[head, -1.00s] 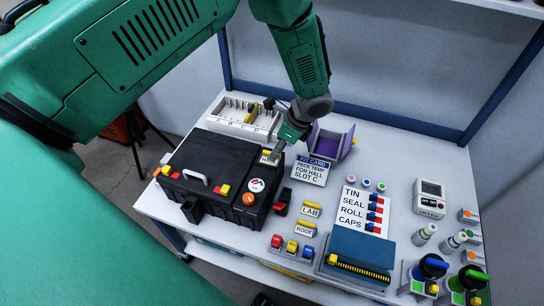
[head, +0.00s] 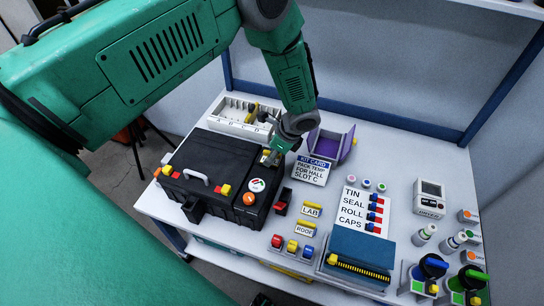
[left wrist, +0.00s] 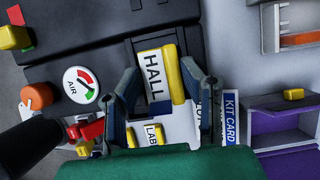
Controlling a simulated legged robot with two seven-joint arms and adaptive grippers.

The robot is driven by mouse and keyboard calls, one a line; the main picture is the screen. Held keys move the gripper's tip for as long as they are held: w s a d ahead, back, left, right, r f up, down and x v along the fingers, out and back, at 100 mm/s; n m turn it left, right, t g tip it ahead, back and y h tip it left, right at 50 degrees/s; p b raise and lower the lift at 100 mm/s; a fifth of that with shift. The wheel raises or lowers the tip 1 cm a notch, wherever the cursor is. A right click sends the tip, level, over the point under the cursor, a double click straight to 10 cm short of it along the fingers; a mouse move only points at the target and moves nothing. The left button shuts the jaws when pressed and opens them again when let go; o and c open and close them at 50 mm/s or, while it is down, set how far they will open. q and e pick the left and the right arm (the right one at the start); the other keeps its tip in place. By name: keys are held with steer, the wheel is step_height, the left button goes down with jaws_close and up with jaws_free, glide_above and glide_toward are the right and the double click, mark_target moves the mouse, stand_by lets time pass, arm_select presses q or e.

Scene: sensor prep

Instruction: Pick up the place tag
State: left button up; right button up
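The HALL place tag, a white plate with a yellow grip (left wrist: 175,72), lies at the black case's right edge. In the head view only a bit of its yellow (head: 266,152) shows beside the gripper. My left gripper (left wrist: 160,95) is open, one finger on each side of the tag in the wrist view; I cannot tell whether they touch it. The LAB tag (head: 311,210) and ROOF tag (head: 305,229) lie on the table to the right. The kit card (head: 312,170) reads "Pack temp for hall, slot C". My right gripper is not in view.
The black case (head: 215,160) carries an air gauge (head: 257,185) and coloured knobs. A white slotted tray (head: 236,104) and an open purple box (head: 327,146) stand behind.

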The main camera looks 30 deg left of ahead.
arm_select(q)
steer(key=shift+r, duration=0.1)
steer(key=shift+c, duration=0.3)
step_height(320, 180, up, 9)
steer(key=shift+y, duration=0.3)
steer(key=f+b, duration=0.1)
steer(key=b, duration=0.1)
steer(key=f+b, duration=0.2)
steer(key=b, duration=0.1)
steer(key=f+b, duration=0.1)
steer(key=b, duration=0.2)
steer(key=shift+a+f, duration=0.3)
steer(key=shift+f, duration=0.1)
step_height(320, 180, down, 3)
steer(key=b, duration=0.4)
steer(key=shift+f, duration=0.2)
steer(key=shift+p, duration=0.4)
steer(key=shift+f, duration=0.35)
steer(key=shift+p, duration=0.5)
